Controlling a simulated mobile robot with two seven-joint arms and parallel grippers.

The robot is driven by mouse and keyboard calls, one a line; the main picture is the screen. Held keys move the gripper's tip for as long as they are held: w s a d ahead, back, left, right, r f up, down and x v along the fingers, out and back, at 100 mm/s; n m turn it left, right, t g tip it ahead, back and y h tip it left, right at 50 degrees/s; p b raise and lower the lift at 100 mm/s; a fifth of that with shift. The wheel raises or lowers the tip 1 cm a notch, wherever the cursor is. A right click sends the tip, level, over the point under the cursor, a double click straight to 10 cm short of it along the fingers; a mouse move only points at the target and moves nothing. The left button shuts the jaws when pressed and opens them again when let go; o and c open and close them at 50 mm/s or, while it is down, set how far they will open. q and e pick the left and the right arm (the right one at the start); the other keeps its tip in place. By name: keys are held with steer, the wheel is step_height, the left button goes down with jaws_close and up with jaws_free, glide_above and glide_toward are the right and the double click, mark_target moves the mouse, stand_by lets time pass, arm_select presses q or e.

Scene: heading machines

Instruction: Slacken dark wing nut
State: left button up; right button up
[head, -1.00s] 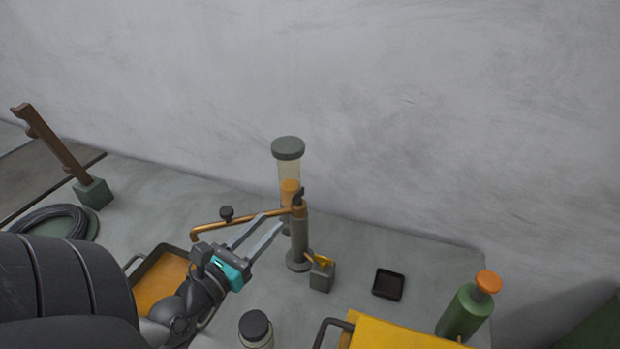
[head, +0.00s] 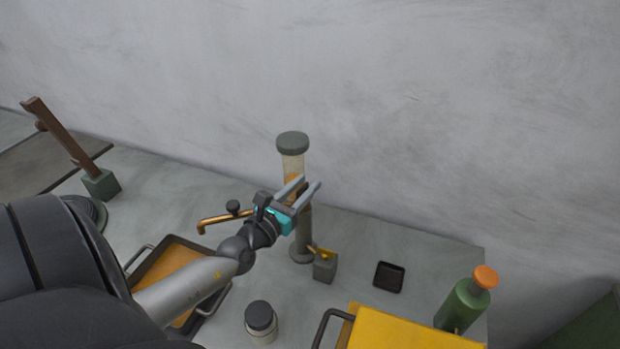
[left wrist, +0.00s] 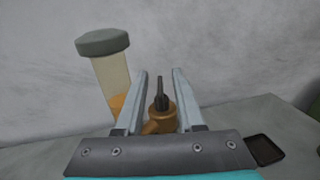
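The dark wing nut (left wrist: 160,98) stands upright on top of a bronze collar (left wrist: 160,117) in the left wrist view. In the head view my gripper hides it. My left gripper (head: 308,184) is open above the grey post (head: 302,243). In the left wrist view its fingers (left wrist: 160,72) are to the left and right of the wing nut, with a gap on each side. A bronze swing arm (head: 212,221) with a dark knob (head: 233,207) reaches left from the post. My right gripper is not in view.
A clear cylinder with a grey cap (head: 292,141) stands close behind the post. Near it are a small grey block (head: 325,269), a dark dish (head: 389,278), a lidded jar (head: 261,318) and a green bottle (head: 463,307). A yellow bin (head: 395,335) is in front.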

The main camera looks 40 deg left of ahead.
arm_select(q)
steer(key=shift+w+a, duration=0.15)
steer(key=shift+w, duration=1.1)
steer(key=shift+c, duration=0.3)
jaws_close()
